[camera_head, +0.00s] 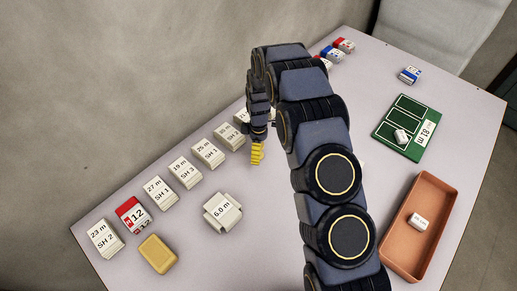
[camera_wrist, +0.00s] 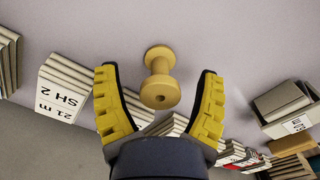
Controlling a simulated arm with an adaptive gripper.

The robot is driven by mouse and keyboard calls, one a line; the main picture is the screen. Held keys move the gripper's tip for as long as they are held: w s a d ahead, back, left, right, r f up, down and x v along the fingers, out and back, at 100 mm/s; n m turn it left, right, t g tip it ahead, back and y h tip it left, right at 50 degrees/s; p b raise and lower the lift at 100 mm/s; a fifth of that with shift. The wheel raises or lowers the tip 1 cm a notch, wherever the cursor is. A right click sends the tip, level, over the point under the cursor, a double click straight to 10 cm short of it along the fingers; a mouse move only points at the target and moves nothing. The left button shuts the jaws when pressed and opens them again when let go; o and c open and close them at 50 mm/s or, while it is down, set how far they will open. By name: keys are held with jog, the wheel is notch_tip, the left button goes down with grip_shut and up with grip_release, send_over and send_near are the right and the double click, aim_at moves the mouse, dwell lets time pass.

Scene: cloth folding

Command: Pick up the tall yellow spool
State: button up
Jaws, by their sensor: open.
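The tall yellow spool (camera_wrist: 160,72) shows in the wrist view, pale yellow with a wide flange at each end and a hole in the near end. It appears to stand upright on the grey table. My gripper (camera_wrist: 158,80) is open, its yellow fingers on either side of the spool's image, with visible gaps to both. I cannot tell how far the fingertips are above it. In the head view my gripper (camera_head: 257,153) points down near the row of white stacks. The spool is not visible there, likely hidden by my gripper or arm.
Labelled white stacks (camera_head: 188,172) line the table's far-left edge; one stack (camera_wrist: 68,90) is left of my fingers. A terracotta tray (camera_head: 447,205) and green board (camera_head: 384,130) are at right.

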grip_shut()
jog(key=shift+r, duration=0.1)
dwell(0.3)
